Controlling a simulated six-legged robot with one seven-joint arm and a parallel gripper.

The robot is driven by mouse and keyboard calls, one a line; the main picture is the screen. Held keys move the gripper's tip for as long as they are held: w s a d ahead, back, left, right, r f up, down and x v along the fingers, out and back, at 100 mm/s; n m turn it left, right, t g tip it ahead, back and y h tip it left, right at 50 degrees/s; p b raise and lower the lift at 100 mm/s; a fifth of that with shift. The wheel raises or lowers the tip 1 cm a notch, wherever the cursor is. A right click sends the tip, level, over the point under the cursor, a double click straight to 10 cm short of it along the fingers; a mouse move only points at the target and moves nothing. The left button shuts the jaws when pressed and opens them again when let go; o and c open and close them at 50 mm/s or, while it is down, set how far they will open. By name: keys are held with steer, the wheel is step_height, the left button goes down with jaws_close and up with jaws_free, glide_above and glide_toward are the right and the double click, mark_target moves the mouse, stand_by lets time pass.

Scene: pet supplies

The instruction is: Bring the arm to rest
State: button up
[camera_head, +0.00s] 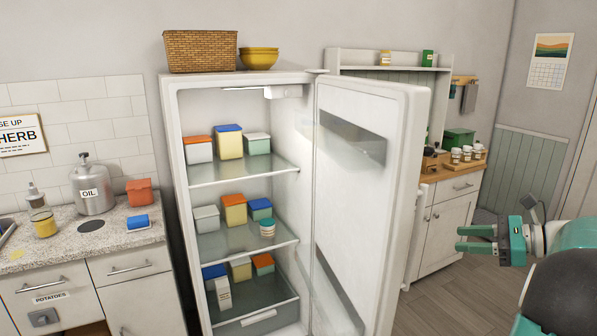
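My gripper (462,239) is at the right of the view, in front of the wood floor and to the right of the open fridge door. Its two teal fingers point left and stand apart with nothing between them. My arm reaches in from the right edge, bent and held in the air. The gripper appears clear of the fridge door (378,200) and the cabinet (450,222), though its exact distance from them cannot be told.
The fridge (172,145) stands open, with several coloured-lid containers on its shelves. A wicker basket (201,51) and yellow bowls (259,59) sit on top. Floor (440,300) below my gripper looks clear.

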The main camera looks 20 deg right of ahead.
steer(key=a+f+n+g+h, duration=0.15)
steer(key=a+n+g, duration=0.35)
steer(key=a, duration=0.9)
steer(key=a+f+n+g+h, duration=0.15)
steer(key=a+n, duration=0.45)
steer(key=a, duration=0.8)
steer(key=s+a+f+n+h, duration=0.2)
steer(key=s+a+n+h, duration=0.1)
steer(key=s+a+n, duration=0.2)
steer(key=s+a+f+n+h, duration=0.3)
steer(key=s+a+n, duration=0.3)
steer(key=n, duration=0.4)
steer(key=shift+s, duration=0.15)
steer(key=shift+t, duration=0.25)
